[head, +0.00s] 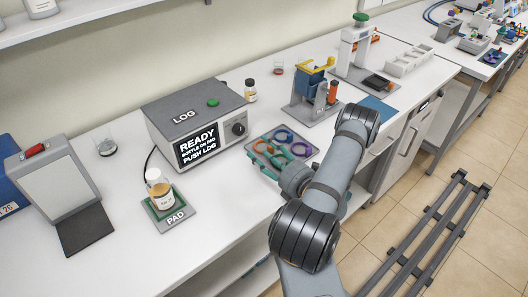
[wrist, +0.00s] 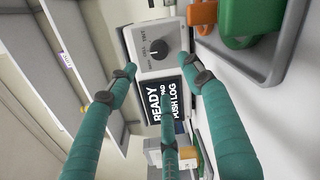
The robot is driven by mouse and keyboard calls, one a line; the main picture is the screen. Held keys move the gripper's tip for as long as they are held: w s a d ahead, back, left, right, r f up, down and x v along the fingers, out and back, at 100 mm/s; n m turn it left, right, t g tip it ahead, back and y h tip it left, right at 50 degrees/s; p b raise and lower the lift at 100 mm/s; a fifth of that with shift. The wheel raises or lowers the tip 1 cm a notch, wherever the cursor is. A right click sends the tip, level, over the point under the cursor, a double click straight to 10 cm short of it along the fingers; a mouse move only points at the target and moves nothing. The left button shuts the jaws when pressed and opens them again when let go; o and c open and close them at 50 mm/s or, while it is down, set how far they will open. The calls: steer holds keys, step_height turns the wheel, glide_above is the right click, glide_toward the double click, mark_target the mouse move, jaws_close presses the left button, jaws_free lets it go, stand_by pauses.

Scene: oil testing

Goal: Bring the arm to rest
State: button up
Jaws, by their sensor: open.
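My arm reaches over the front edge of the bench in the head view. My gripper (head: 268,162) has teal fingers, which point left towards the grey LOG box (head: 195,112), beside the tray of coloured rings. In the wrist view my gripper (wrist: 157,68) is spread open, with nothing between its fingers. The LOG box's knob and screen (wrist: 160,100) show beyond them. The screen reads "READY", "BOTTLE ON PAD", "PUSH LOG". A bottle with amber contents (head: 160,191) stands upright on the PAD (head: 176,219), apart from my gripper.
The ring tray (head: 305,146) lies close behind my gripper. A blue and yellow stand (head: 312,90) and a small brown bottle (head: 250,92) are farther back. A tilted panel (head: 58,190) stands at left. Bare bench lies right of the PAD; rails (head: 425,235) are on the floor.

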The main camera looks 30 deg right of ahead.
mark_target(240, 132)
steer(key=shift+w, duration=0.1)
steer(key=w, duration=0.4)
steer(key=w+a, duration=0.1)
steer(key=w, duration=0.3)
steer(key=w+a, duration=0.1)
steer(key=w, duration=0.2)
steer(key=shift+w+a+f, duration=0.1)
steer(key=shift+w+f, duration=0.1)
steer(key=shift+w, duration=0.2)
steer(key=shift+s, duration=0.1)
